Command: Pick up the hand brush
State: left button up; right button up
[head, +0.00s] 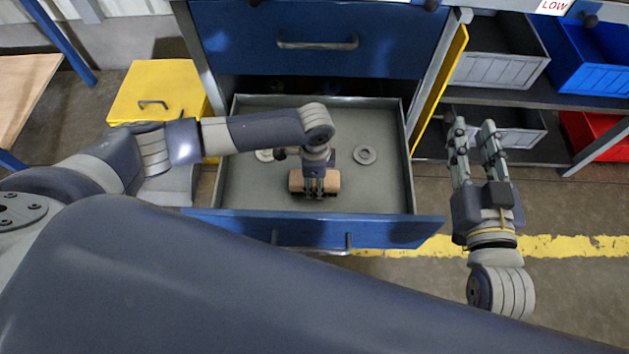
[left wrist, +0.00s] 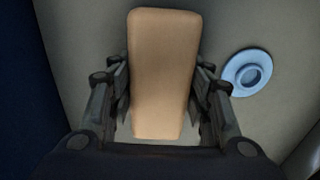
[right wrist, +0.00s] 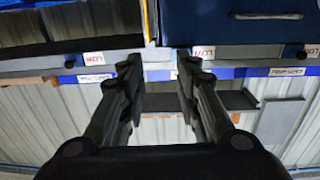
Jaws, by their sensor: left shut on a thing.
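The hand brush (head: 296,181) shows as a tan wooden block inside the open drawer, near its front. It also shows in the left wrist view (left wrist: 163,75), lengthwise between the fingers. My left gripper (head: 316,188) points down into the drawer and is shut on the brush, one finger on each long side. The bristles are hidden under the block. I cannot tell whether the brush touches the drawer floor. My right gripper (head: 474,140) is open and empty, out to the right of the drawer; its parted fingers show in the right wrist view (right wrist: 158,85).
The open drawer (head: 240,190) has a blue front and grey floor. A round flanged ring (head: 365,155) lies right of the brush; another pale ring (head: 264,155) lies left. A yellow box (head: 160,85) stands left. Shelves with grey, blue (head: 590,75) and red bins stand right.

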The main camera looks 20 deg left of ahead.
pick_arm(q)
jog(key=shift+r, duration=0.1)
pick_arm(e)
jog(key=shift+f, duration=0.1)
